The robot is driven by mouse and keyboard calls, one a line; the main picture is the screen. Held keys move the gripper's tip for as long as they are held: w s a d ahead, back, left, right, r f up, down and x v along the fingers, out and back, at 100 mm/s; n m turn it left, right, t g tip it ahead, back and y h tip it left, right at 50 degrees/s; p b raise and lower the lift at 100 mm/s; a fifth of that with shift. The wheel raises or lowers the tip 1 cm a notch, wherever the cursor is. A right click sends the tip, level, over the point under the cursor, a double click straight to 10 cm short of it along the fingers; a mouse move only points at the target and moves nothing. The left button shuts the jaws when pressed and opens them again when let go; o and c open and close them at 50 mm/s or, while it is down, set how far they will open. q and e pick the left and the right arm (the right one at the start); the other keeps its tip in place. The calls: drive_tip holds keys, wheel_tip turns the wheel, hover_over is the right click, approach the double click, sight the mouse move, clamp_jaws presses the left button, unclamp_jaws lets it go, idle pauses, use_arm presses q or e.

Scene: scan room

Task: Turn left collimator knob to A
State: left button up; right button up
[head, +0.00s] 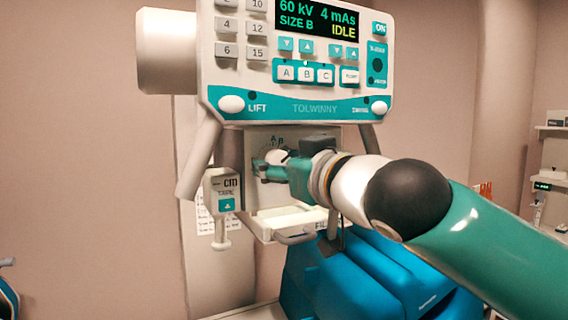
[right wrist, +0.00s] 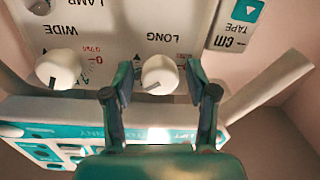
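The collimator panel (head: 254,200) hangs under the console. In the right wrist view, which is upside down, a white round knob (right wrist: 160,75) sits by the word LONG; it is the left knob as seen from the head. A dark pointer line on it slants to lower left in that view. My right gripper (right wrist: 160,72) is open, one finger on each side of this knob, with visible gaps. In the head view my right gripper (head: 262,170) is at the panel and partly covers it. The A mark by this knob is not clearly readable. My left gripper is not in view.
A second white knob (right wrist: 57,68) by the word WIDE is beside the first. A LAMP knob (right wrist: 38,6) is at the edge. A tape box (head: 222,192) hangs left of the panel, the console (head: 300,108) is above, and a blue object (head: 345,285) is below.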

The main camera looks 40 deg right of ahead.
drive_tip(key=c, duration=0.8)
drive_tip(key=shift+d, duration=0.15)
drive_tip(key=shift+c, duration=0.4)
drive_tip(key=shift+n, duration=0.3)
drive_tip(key=n, duration=0.8)
drive_tip(key=shift+n, duration=0.3)
drive_tip(key=shift+f, duration=0.1)
